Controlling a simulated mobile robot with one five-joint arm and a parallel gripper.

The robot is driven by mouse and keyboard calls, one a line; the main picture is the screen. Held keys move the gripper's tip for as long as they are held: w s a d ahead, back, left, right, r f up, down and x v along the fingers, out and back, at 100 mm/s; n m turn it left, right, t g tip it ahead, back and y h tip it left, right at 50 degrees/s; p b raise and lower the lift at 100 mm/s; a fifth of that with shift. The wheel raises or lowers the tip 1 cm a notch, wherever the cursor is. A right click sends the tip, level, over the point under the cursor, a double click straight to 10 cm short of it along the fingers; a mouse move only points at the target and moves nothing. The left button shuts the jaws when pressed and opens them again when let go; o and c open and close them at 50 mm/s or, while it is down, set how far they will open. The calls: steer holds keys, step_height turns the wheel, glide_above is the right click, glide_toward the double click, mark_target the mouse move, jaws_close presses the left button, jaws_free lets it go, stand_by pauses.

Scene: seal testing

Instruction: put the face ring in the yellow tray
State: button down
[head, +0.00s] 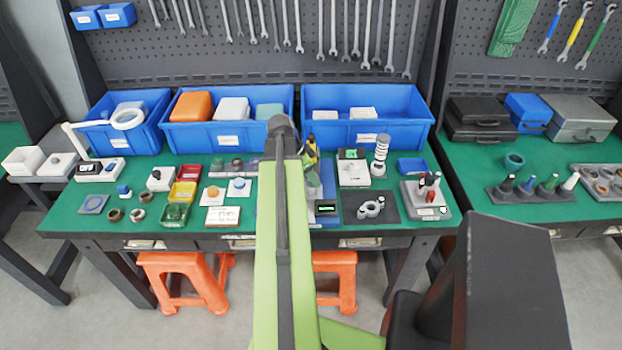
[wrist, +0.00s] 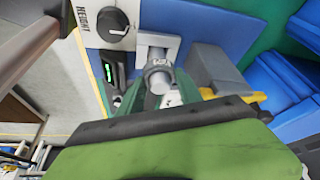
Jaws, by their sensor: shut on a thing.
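The yellow tray (head: 181,199) is a small open tray on the left half of the green bench, between a red tray and a green tray. My gripper (head: 312,185) is right of it, over the blue test device near the bench middle, partly hidden by my arm. In the wrist view, my gripper (wrist: 159,90) is shut on a small grey ring-like part (wrist: 158,66), seemingly the face ring. The ring sits close to the device's grey metal fixture; whether it touches it I cannot tell. The yellow tray is not recognisable in the wrist view.
The red tray (head: 188,172) and green tray (head: 174,216) flank the yellow one. Small rings (head: 137,215) and a white block with an orange knob (head: 214,193) lie nearby. Large blue bins (head: 228,137) line the back. The device's black knob (wrist: 112,24) is close to my gripper.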

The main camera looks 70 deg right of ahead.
steer(key=shift+r+p, duration=2.9)
steer(key=shift+r, duration=0.25)
steer(key=shift+w, duration=0.1)
